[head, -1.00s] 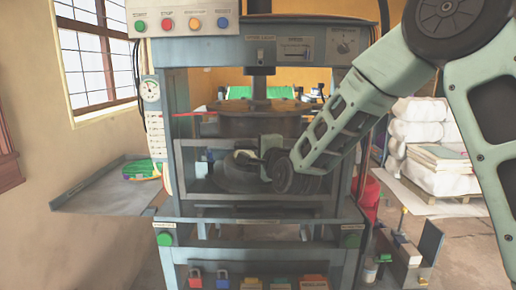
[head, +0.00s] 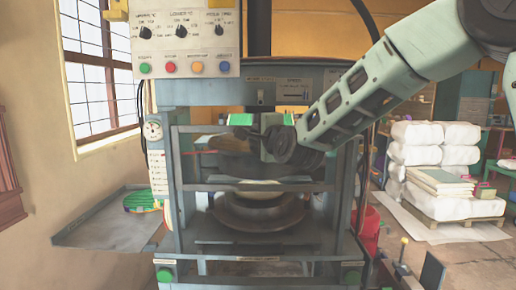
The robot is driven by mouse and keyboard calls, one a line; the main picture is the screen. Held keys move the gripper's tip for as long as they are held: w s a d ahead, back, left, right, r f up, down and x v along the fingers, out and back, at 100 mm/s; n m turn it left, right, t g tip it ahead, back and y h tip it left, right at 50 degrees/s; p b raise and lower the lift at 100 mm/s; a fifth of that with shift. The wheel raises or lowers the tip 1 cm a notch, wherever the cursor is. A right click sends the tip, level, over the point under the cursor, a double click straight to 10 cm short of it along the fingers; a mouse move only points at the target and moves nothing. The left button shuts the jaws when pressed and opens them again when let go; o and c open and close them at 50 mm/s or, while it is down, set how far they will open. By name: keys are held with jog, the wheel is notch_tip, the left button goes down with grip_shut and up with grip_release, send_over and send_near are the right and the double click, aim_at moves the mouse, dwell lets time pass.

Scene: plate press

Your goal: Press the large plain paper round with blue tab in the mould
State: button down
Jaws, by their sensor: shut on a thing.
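The press (head: 165,95) stands in front of me. Its lower mould (head: 270,222) is a wide dark round, and a pale round (head: 262,182) shows on top of it, partly behind the guard bar. I cannot make out a blue tab. The barred guard (head: 210,187) crosses the press opening at a raised height. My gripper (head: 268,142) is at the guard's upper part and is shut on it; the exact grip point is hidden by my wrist. The upper plate (head: 222,144) shows only in part behind the gripper.
A control panel (head: 190,52) is above left. Green buttons (head: 165,275) sit low on the press front. A side shelf (head: 100,218) at left carries a green round (head: 143,201). White sacks (head: 430,150) stand on a pallet at right, with a red bin (head: 370,228) nearer.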

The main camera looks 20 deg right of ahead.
jog(key=shift+r, duration=1.25)
jog(key=c, duration=1.5)
grip_release()
jog(key=shift+s, duration=0.1)
jog(key=s+b, duration=0.1)
jog(key=s, duration=0.4)
jog(key=s+d+b, duration=0.1)
jog(key=s, duration=1.1)
jog(key=shift+s+d+b, duration=0.1)
jog(key=shift+d+b, duration=0.1)
jog(key=shift+b, duration=0.2)
jog(key=shift+f, duration=0.1)
